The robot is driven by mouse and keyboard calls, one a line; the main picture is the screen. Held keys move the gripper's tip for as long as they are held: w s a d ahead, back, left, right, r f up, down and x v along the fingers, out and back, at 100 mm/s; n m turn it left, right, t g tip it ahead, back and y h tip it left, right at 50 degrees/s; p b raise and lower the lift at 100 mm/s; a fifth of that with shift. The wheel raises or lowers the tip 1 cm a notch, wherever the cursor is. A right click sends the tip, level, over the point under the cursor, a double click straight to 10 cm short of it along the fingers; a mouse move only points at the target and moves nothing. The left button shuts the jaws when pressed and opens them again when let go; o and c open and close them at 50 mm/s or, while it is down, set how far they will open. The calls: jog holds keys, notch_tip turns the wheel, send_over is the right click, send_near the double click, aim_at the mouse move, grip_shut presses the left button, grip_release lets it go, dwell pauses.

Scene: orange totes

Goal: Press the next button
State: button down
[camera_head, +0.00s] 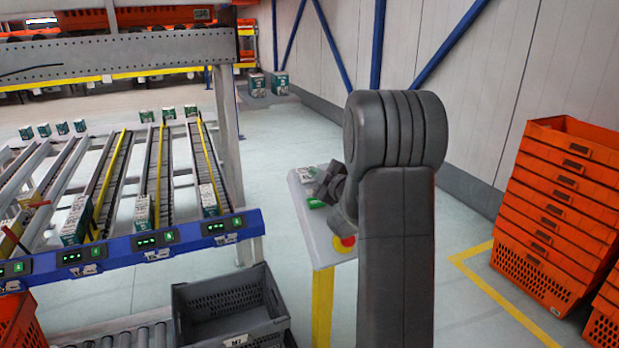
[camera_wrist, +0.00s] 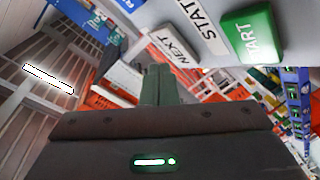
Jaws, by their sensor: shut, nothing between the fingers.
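The white NEXT button (camera_wrist: 168,45), with dark lettering, shows at the upper middle of the wrist view. My gripper (camera_wrist: 158,70) is shut and empty. Its fingertips show just below the button and slightly to its left in that view; whether they touch it I cannot tell. In the head view my gripper (camera_head: 328,184) is over the back part of the grey control panel (camera_head: 318,238), and my arm hides part of the panel. A green START button (camera_wrist: 250,36) sits right of the NEXT button in the wrist view, with a white label (camera_wrist: 200,22) between them.
A red stop button on yellow (camera_head: 344,242) is at the panel's front. Stacked orange totes (camera_head: 555,215) stand at the right, a grey crate (camera_head: 228,305) at the lower left. A flow rack with a blue rail (camera_head: 180,238) fills the left. Floor behind the panel is clear.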

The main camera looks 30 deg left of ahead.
jog(key=shift+w+a+f+b, duration=0.25)
jog(key=shift+f+b, duration=0.1)
jog(key=shift+b, duration=0.1)
jog(key=shift+w+a+f+b, duration=0.1)
jog(key=shift+a+f+b, duration=0.1)
jog(key=shift+f+b, duration=0.2)
dwell(0.6)
jog(key=shift+r, duration=0.15)
jog(key=shift+s+d+r, duration=0.35)
jog(key=shift+d+r, duration=0.1)
jog(key=shift+r, duration=0.15)
jog(key=shift+r, duration=0.1)
jog(key=d+r, duration=0.1)
jog(key=s+d+r+p, duration=0.1)
jog(key=r, duration=0.1)
jog(key=s+d+r+p, duration=0.1)
jog(key=shift+s+r, duration=0.2)
jog(key=shift+s, duration=0.05)
dwell(0.7)
